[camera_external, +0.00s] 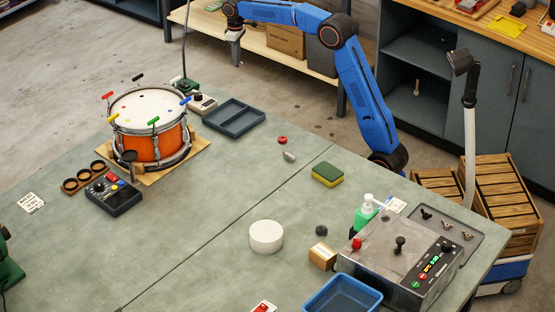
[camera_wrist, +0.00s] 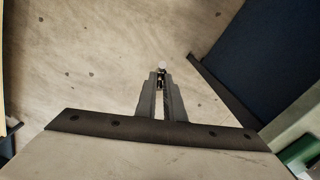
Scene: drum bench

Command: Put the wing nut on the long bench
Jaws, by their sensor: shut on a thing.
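My gripper (camera_external: 236,62) hangs pointing down at the top of the outside view, beyond the far edge of the large green-topped bench (camera_external: 200,235). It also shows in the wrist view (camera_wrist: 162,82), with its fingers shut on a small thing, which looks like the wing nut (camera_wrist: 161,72). Its details are too small to make out. Bare floor shows past the fingertips. Several small wing-shaped pieces (camera_external: 447,225) lie on a grey tray (camera_external: 478,240) at the right end of the green bench. A low wooden bench (camera_external: 262,38) stands behind my gripper.
On the green bench stand an orange drum (camera_external: 160,142), an empty dark tray (camera_external: 235,120), a sponge (camera_external: 327,174), a white round block (camera_external: 266,237) and a control box (camera_external: 405,262). Cardboard boxes (camera_external: 286,40) sit at the low bench. The green bench's middle has clear patches.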

